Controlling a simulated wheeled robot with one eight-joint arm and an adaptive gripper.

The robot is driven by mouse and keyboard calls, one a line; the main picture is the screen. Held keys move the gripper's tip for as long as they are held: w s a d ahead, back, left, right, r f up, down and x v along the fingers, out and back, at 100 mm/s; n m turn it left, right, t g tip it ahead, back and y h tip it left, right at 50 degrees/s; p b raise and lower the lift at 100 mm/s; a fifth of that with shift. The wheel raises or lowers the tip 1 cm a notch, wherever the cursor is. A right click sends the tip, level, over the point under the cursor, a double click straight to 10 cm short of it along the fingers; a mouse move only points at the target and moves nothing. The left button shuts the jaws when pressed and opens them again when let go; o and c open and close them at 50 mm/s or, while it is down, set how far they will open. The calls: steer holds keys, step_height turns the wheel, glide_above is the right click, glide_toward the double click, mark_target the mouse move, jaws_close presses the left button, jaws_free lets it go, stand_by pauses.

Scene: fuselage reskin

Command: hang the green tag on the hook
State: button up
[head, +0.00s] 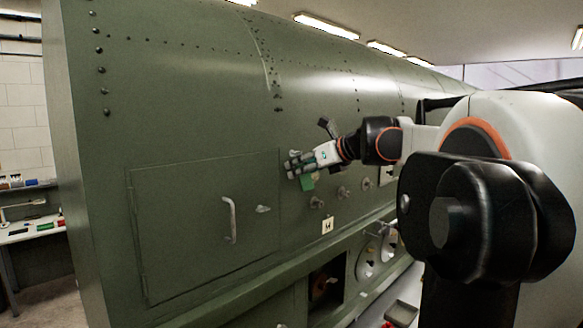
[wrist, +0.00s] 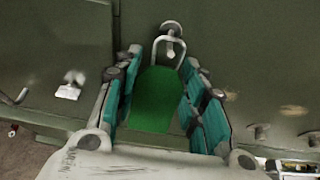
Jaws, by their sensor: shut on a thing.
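The green tag (wrist: 154,98) is between the teal-padded fingers of my gripper (wrist: 165,100) in the wrist view, and my gripper is shut on it. A pale wire loop (wrist: 154,50) stands at the tag's far end. A metal hook (wrist: 171,29) on the green panel overlaps the loop in this view. I cannot tell whether the loop is around the hook or in front of it. In the head view my gripper (head: 296,167) is close to the panel, right of the door, with the green tag (head: 307,183) just below its fingers. The hook is hidden there.
The green fuselage wall (head: 200,110) fills the scene. A door with a handle (head: 229,220) and a latch (head: 263,209) is left of my gripper. Several knobs (head: 317,203) stick out to the lower right. A grey tray (head: 401,313) is low at right.

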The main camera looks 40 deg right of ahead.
stand_by(0.3)
steer(key=o, duration=0.8)
steer(key=shift+o, duration=0.2)
step_height(320, 180, up, 10)
steer(key=shift+f, duration=0.15)
